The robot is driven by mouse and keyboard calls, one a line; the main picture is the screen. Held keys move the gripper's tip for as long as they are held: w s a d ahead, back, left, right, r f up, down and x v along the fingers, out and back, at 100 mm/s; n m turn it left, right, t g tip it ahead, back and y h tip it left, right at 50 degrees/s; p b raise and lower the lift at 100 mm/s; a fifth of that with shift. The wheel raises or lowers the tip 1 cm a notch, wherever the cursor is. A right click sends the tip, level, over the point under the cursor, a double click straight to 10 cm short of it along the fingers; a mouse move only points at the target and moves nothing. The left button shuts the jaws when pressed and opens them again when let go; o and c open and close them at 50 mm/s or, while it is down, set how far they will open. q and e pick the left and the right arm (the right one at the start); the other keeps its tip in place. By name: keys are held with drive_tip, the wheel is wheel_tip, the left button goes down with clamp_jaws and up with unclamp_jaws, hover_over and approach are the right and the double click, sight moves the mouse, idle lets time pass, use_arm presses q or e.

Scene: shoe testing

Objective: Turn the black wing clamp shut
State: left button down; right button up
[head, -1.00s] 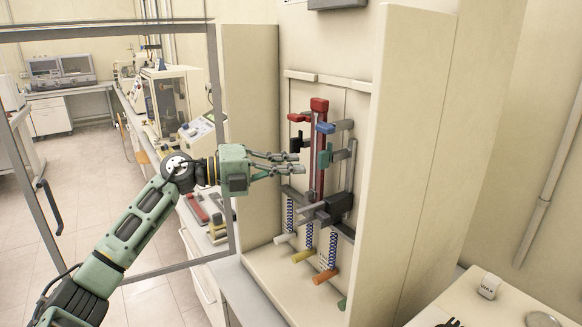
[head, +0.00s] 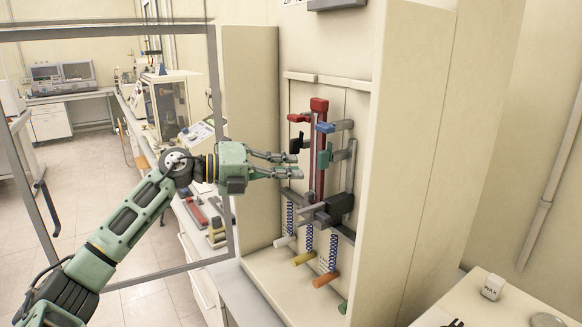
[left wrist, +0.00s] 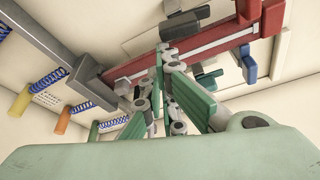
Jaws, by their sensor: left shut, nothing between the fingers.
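The black wing clamp (head: 294,145) sits on the left side of the red upright column (head: 319,150) in the cabinet, its wing looking roughly upright. In the left wrist view a dark block (left wrist: 182,24), probably this clamp, shows above the fingertips beside the red column (left wrist: 200,58). My left gripper (head: 294,165) is shut and empty, with its fingertips just below the black clamp in the head view. I cannot tell whether they touch it. The fingers (left wrist: 166,52) hide part of the column in the wrist view. My right gripper is out of view.
A blue clamp (head: 326,128) and a teal clamp (head: 324,158) sit right of the column. A dark grey block (head: 340,203) and blue springs (head: 333,249) are below. Cabinet walls (head: 249,130) stand on both sides. A small white box (head: 491,287) lies front right.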

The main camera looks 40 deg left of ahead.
use_arm(q)
drive_tip(key=shift+a+m, duration=0.15)
drive_tip(key=shift+m, duration=0.15)
drive_tip(key=shift+w+a+f+m+y+b, duration=0.1)
drive_tip(key=shift+w+a+m+y+b, duration=0.25)
drive_tip(key=shift+a+m+y, duration=0.85)
drive_tip(key=shift+w+a+m+y+b, duration=0.3)
drive_tip(key=shift+m+y, duration=0.25)
drive_tip(key=shift+m, duration=1.45)
drive_tip(key=shift+w+a+f+m+y+b, duration=0.1)
drive_tip(key=shift+w+a+m+y+b, duration=0.2)
drive_tip(key=shift+a+m+y, duration=0.95)
drive_tip(key=shift+d+r+m, duration=0.1)
drive_tip(key=shift+d+m, duration=0.2)
drive_tip(key=shift+m, duration=0.35)
